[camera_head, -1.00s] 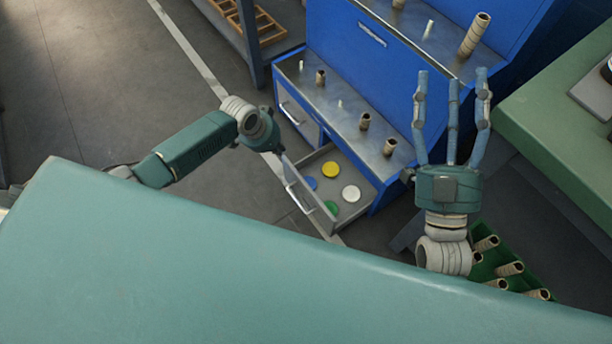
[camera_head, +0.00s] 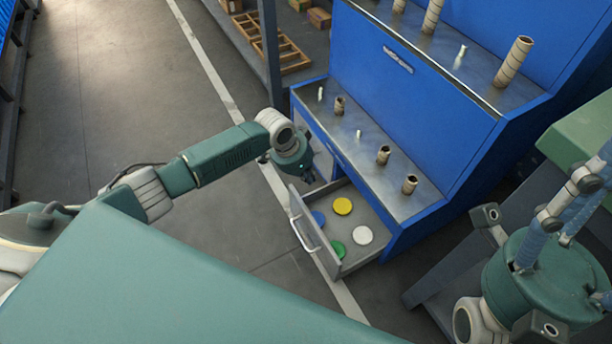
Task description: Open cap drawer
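The cap drawer (camera_head: 351,250) is pulled out from the lower front of the blue cabinet (camera_head: 405,95). Its handle (camera_head: 301,233) faces the front left. Inside lie a yellow cap (camera_head: 342,206), a white cap (camera_head: 362,235), a green cap (camera_head: 338,249) and a blue cap (camera_head: 318,218). My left gripper (camera_head: 308,175) is just beyond the drawer's far left corner, apart from the handle. Its fingers are small and mostly hidden by the wrist.
Several cardboard rolls (camera_head: 513,61) and short pegs stand on the cabinet's steel ledges. A shelf with a wooden rack (camera_head: 271,45) stands at the back left. A green table (camera_head: 585,135) is at the right. Grey floor is clear left of the drawer.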

